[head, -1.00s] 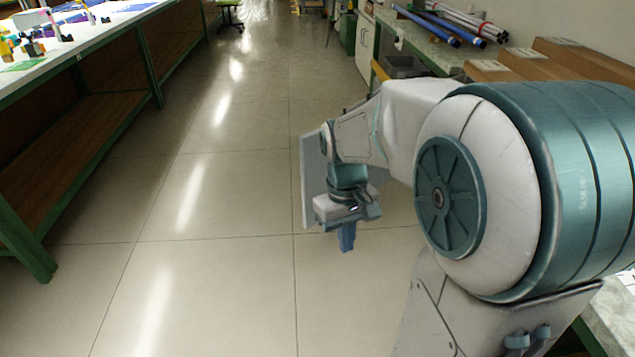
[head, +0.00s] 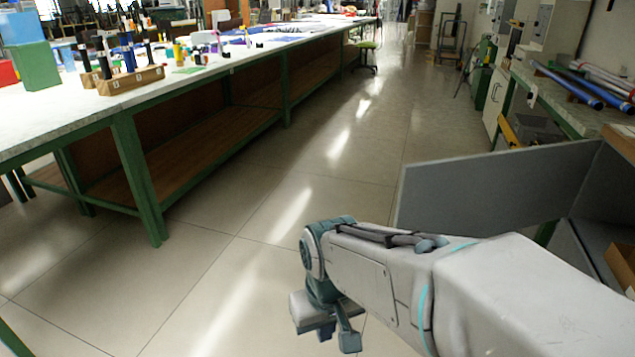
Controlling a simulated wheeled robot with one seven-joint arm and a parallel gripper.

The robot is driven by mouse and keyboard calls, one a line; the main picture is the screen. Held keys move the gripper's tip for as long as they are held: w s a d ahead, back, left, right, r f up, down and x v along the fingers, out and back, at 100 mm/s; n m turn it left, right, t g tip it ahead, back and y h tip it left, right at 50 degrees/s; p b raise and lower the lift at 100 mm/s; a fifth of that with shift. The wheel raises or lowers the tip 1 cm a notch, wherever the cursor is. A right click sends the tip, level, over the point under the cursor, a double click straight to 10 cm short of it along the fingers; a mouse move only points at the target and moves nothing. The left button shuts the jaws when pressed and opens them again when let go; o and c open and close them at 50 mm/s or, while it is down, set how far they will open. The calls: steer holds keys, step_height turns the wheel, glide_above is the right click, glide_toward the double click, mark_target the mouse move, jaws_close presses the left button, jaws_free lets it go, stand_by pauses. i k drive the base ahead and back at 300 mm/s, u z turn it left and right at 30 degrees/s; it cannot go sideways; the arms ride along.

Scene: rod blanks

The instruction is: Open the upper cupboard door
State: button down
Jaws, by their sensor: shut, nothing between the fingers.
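The grey cupboard door (head: 490,187) stands swung out from the cupboard (head: 604,188) at the right of the head view. Its flat face shows, and its free edge points left into the aisle. The cupboard's dark inside is partly visible behind it, with a cardboard box (head: 622,262) at the right edge. My gripper (head: 335,338) hangs at the lower middle, left of the door's free edge and apart from it in the picture. It is shut and empty, pointing down. My forearm covers the area below the door, and no handle shows.
A long workbench (head: 70,122) with green legs runs along the left, carrying bottles and blocks. A right-hand bench (head: 560,92) holds blue and white rods (head: 585,85). The tiled floor (head: 240,240) between them is clear.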

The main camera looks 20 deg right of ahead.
mark_target(486, 196)
steer(key=u, duration=0.3)
steer(key=i, duration=0.35)
steer(key=z, duration=1.05)
